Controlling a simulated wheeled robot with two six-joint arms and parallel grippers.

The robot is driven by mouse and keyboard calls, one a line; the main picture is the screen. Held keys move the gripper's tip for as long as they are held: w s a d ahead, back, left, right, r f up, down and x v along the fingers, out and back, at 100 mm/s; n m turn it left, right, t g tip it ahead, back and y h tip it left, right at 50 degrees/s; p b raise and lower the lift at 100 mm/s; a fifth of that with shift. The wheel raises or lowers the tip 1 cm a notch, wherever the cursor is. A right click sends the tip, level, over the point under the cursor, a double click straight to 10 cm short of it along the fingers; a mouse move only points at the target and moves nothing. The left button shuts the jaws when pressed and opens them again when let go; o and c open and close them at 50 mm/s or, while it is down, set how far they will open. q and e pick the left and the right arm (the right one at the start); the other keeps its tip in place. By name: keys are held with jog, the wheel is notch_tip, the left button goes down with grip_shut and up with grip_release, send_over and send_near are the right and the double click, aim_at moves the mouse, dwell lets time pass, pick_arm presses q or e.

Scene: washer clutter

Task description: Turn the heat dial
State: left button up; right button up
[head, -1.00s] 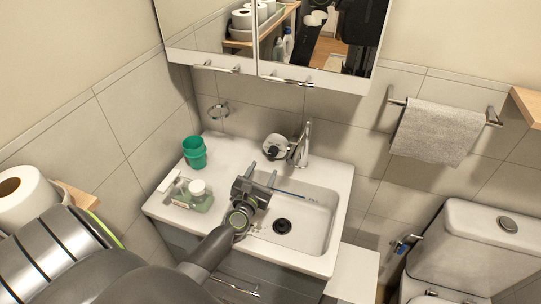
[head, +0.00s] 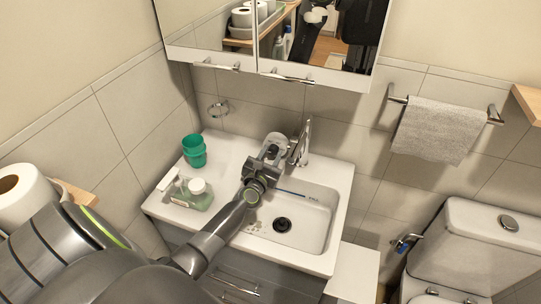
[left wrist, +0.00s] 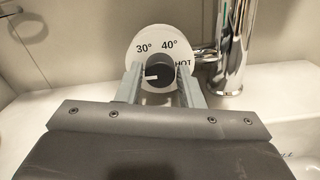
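The heat dial (left wrist: 150,35) in the left wrist view is a round white plate marked 30°, 40° and HOT. Its dark knob (left wrist: 158,72) has a white pointer mark directed to the left, away from the numbers. My right gripper is not in view.
A chrome faucet (head: 303,142) stands close to the right of the dial. The white sink (head: 318,215) lies in front. A mirror cabinet (head: 225,62) hangs above.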

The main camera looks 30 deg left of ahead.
pick_arm(q)
jog(key=c, duration=0.5)
jog(key=shift+m, duration=0.3)
jog(key=m+p, duration=0.1)
jog(key=m, duration=0.4)
jog(key=m+p, duration=0.1)
jog(key=m, duration=0.5)
jog(key=shift+p, duration=0.3)
jog(key=shift+f, duration=0.1)
jog(key=o, duration=1)
jog(key=shift+c, duration=0.2)
